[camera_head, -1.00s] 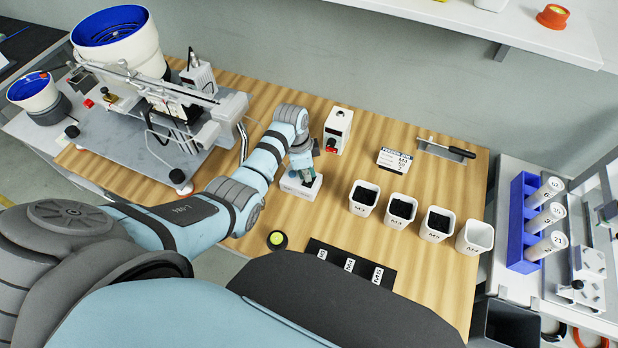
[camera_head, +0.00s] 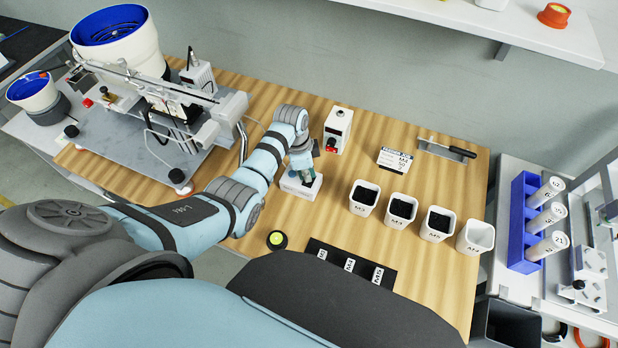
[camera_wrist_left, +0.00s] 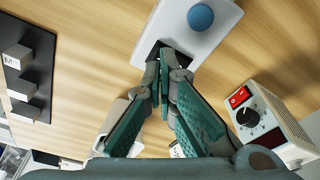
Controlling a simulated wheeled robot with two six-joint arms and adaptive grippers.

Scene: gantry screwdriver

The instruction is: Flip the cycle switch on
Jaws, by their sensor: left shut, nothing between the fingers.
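A small white box (camera_head: 293,188) sits on the wooden table beneath my left gripper (camera_head: 304,176). In the left wrist view the white box (camera_wrist_left: 205,38) shows a round blue knob (camera_wrist_left: 200,17) and a dark recess at its near edge. My left gripper (camera_wrist_left: 168,62) is shut with nothing between its fingers, and its fingertips are at the recess. I cannot tell whether they touch it. Any switch lever in the recess is hidden by the fingers. My right gripper is not in view.
A white controller (camera_head: 337,131) with a red rocker switch (camera_wrist_left: 239,97) and black knob stands behind the box. Several white cups (camera_head: 437,224) stand to the right. A feeder machine (camera_head: 120,130) is at the left. A round black-and-yellow item (camera_head: 277,240) lies in front.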

